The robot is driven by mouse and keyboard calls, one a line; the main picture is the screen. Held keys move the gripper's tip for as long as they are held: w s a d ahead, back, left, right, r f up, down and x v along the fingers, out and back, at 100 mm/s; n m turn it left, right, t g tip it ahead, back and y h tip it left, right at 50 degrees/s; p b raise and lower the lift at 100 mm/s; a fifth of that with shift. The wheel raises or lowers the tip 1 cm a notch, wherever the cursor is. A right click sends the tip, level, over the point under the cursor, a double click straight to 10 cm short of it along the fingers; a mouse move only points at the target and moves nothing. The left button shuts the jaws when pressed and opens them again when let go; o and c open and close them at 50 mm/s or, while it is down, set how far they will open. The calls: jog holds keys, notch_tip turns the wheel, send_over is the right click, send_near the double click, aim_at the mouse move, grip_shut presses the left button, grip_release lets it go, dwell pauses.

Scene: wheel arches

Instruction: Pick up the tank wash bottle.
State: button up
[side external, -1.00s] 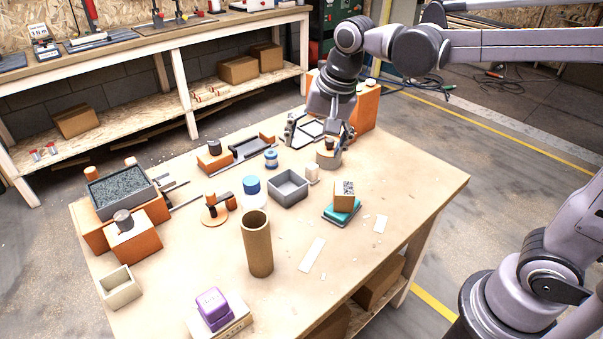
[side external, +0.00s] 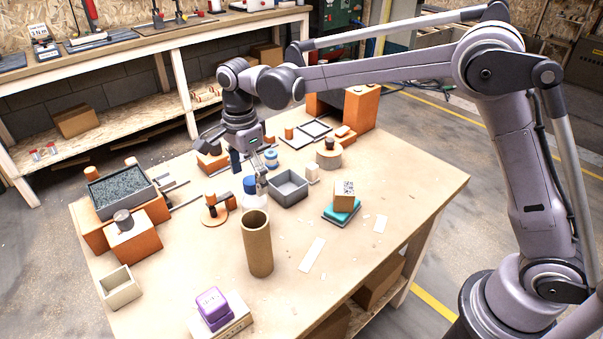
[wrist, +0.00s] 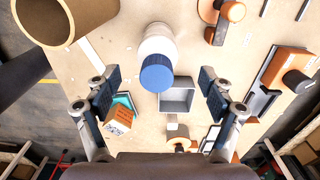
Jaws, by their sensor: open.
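The tank wash bottle (side external: 252,199) is white with a blue cap and stands upright on the table, just behind the brown cardboard tube. In the wrist view the bottle (wrist: 158,55) is seen from above, its blue cap toward the space between my fingers but farther out than the fingertips. My gripper (side external: 250,168) is above the table behind the bottle, with one finger close to the cap's right side in the side view. In the wrist view my gripper (wrist: 158,85) is open with nothing between its fingers. Whether a finger touches the bottle cannot be told.
The cardboard tube (side external: 257,245) stands tall right in front of the bottle. A grey open box (side external: 288,188) is close on its right. The table's front right is mostly clear.

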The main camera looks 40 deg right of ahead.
aim_at(253, 202)
jog(key=shift+s+f, duration=0.2)
jog(key=shift+f, duration=3.6)
jog(key=c, duration=1.5)
